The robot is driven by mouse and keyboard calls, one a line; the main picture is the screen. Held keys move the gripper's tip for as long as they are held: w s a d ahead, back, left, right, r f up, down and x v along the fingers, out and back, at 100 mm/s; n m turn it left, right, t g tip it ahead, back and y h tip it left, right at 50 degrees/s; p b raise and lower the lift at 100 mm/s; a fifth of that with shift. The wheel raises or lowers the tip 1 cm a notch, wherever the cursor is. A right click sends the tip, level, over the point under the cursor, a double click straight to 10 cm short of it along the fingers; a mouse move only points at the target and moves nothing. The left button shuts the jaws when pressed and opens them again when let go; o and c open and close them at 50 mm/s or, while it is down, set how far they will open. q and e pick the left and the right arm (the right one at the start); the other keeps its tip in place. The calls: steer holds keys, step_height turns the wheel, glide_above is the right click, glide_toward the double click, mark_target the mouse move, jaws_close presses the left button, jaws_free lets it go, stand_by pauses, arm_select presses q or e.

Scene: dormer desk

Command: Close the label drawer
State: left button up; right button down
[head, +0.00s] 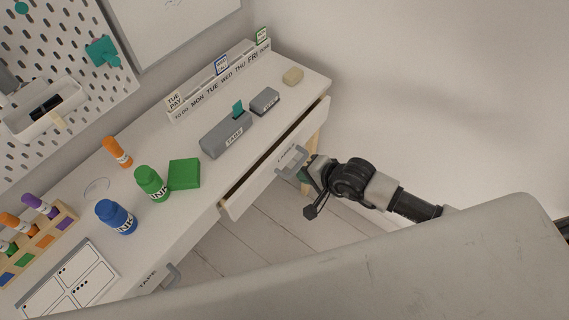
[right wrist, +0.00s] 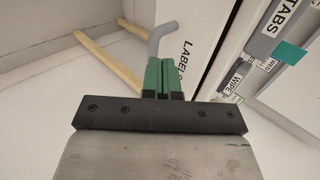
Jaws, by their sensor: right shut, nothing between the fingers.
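The label drawer (head: 250,190) stands partly open at the desk's right front, with a dark gap behind its white front. Its grey bar handle (head: 292,160) is on that front. In the right wrist view the drawer front (right wrist: 190,30) carries the word LABEL, and the handle (right wrist: 160,38) shows just beyond my fingers. My right gripper (head: 305,174) is shut and empty, with its green fingertips (right wrist: 164,68) close to the handle and drawer front. I cannot tell whether they touch. My left gripper is not in view.
The white desk (head: 140,225) holds a grey TABS box (head: 226,138), a smaller grey box (head: 265,101), a green block (head: 184,174) and ink bottles. A tape drawer handle (head: 172,275) sticks out at the lower left. The floor (head: 235,250) before the drawer looks clear.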

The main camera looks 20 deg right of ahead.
mark_target(278, 165)
steer(key=w+a+f, duration=0.1)
steer(key=w, duration=0.1)
steer(key=w+a+f, duration=0.1)
steer(key=w+a, duration=0.1)
steer(key=shift+w+a+f+p, duration=0.1)
steer(key=shift+a+f+p, duration=0.1)
steer(key=shift+p, duration=0.15)
steer(key=shift+w+a, duration=0.4)
steer(key=shift+w, duration=0.15)
steer(key=shift+f, duration=0.1)
